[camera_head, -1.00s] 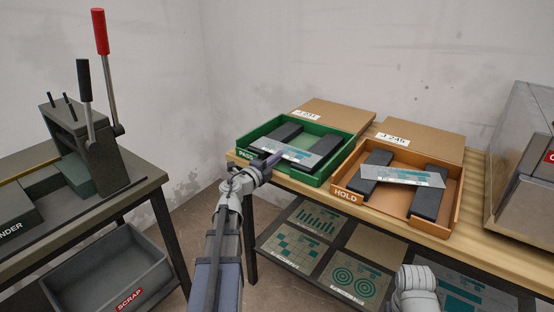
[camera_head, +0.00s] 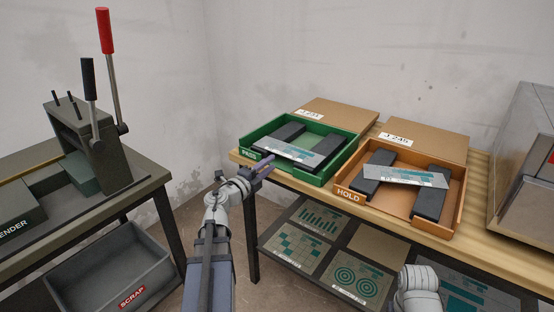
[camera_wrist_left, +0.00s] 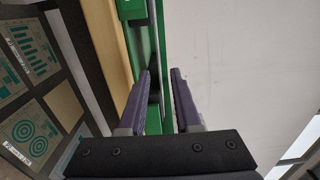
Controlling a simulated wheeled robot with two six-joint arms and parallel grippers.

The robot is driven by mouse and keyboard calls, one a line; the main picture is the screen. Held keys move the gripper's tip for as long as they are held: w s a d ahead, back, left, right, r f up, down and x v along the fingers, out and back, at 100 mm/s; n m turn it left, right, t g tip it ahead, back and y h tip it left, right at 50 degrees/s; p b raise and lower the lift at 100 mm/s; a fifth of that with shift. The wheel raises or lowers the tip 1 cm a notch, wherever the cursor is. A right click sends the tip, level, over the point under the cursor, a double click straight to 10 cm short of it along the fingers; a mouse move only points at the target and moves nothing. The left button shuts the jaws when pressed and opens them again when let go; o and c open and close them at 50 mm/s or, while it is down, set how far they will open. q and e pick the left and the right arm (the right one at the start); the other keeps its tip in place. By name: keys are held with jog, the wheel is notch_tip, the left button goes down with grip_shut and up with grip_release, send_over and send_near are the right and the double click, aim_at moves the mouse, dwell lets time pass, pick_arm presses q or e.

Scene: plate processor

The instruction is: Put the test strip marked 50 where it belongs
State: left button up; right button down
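A pale test strip with teal print (camera_head: 300,154) lies across two dark blocks in the green tray (camera_head: 345,160). A similar strip (camera_head: 405,176) lies across two dark blocks in the orange HOLD tray (camera_head: 375,206). The marks on both strips are too small to read. My left gripper (camera_head: 266,163) is at the near left corner of the green tray, just off the strip's left end. In the left wrist view its purple fingers (camera_wrist_left: 159,90) stand apart with no strip between them; the green tray wall shows beyond. My right gripper is out of view.
The wooden bench (camera_head: 475,250) carries both trays, with a grey machine (camera_head: 525,160) at its right end. Printed plates (camera_head: 355,275) lie on the shelf below. At left are a lever machine (camera_head: 85,135) and a SCRAP bin (camera_head: 110,275).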

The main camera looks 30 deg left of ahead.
pick_arm(q)
jog(key=shift+s+a, duration=0.2)
jog(key=shift+s, duration=2.55)
